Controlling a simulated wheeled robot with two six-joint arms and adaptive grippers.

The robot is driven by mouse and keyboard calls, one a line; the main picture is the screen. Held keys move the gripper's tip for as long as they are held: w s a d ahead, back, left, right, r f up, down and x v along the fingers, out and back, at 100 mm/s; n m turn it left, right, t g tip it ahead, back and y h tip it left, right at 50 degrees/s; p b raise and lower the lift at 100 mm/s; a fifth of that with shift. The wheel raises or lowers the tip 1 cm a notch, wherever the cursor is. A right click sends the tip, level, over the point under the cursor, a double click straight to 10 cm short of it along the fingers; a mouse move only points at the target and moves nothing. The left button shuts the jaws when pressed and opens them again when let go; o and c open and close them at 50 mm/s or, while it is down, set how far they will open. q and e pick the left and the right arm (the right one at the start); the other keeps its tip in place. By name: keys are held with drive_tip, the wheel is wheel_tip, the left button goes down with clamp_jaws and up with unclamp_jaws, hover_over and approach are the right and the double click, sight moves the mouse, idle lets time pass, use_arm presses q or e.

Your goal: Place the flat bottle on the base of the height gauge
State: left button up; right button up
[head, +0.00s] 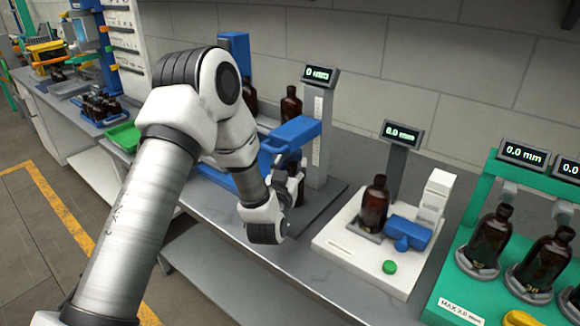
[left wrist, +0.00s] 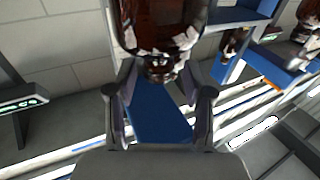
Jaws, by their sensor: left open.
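The height gauge is a grey column (head: 317,140) with a display reading 0 mm, a blue arm (head: 296,132) and a dark grey base (head: 322,205). An amber bottle (head: 299,186) is upright below the blue arm, above the base; my wrist hides part of it, so I cannot tell its contact with the base. My left gripper (head: 285,184) is beside it. In the left wrist view, an amber bottle (left wrist: 160,28) appears neck-down beyond the open fingers of my left gripper (left wrist: 158,78). Its neck is near the fingertips, with blue behind. My right gripper is not seen.
Right of the gauge, a white stand (head: 345,240) holds an amber bottle (head: 374,203), a blue block and a green button. A green fixture (head: 440,278) with several bottles stands far right. More bottles (head: 290,104) stand behind the gauge. The bench front (head: 270,262) is clear.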

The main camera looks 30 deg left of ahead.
use_arm(q)
drive_tip(key=shift+s+d+f, duration=0.1)
drive_tip(key=b+v, duration=0.3)
drive_tip(key=v, duration=0.8)
drive_tip(key=shift+s+b, duration=0.3)
drive_tip(key=shift+s, duration=0.05)
